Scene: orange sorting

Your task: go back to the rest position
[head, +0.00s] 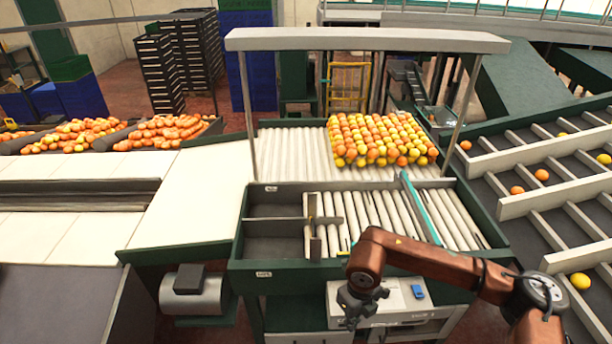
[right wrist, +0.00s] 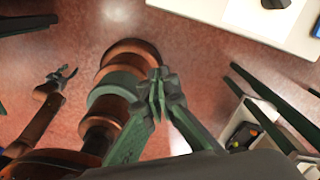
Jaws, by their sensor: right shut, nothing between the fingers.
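My right arm, copper-brown, comes in from the right in the head view, and its dark gripper (head: 352,312) hangs in front of the sorting table, beside the white control box. In the right wrist view the right gripper's green fingers (right wrist: 157,82) meet at the tips with nothing between them, above the reddish floor. My left gripper (right wrist: 64,73) shows small at the left of the right wrist view, its fingers apart and empty. It is out of the head view.
The green-framed sorting table (head: 243,222) has rollers and dark trays. Oranges and yellow fruit (head: 380,140) lie massed at its back. The control box (head: 400,298) sits close to the right gripper. A sloping divided conveyor (head: 515,206) stands at the right.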

